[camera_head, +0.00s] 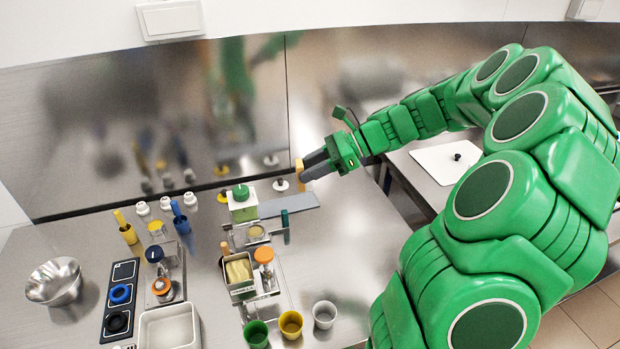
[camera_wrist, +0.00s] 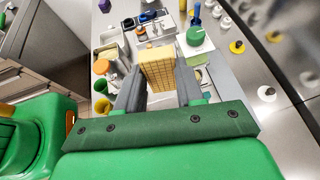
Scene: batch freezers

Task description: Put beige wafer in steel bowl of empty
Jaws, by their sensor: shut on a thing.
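My gripper (camera_head: 309,168) is shut on a beige wafer (camera_head: 300,174), a block with a grid pattern on its face. The wafer (camera_wrist: 158,66) sits upright between the two grey fingers in the wrist view. My gripper holds it above the right part of the steel counter. A shiny steel bowl (camera_head: 54,281) stands at the far left of the counter in the head view, well apart from my gripper. No contents show in it. I cannot make out this bowl in the wrist view.
A white bin (camera_head: 169,327) and small cups (camera_head: 291,324) stand in front. A steel wall (camera_head: 150,130) closes the back.

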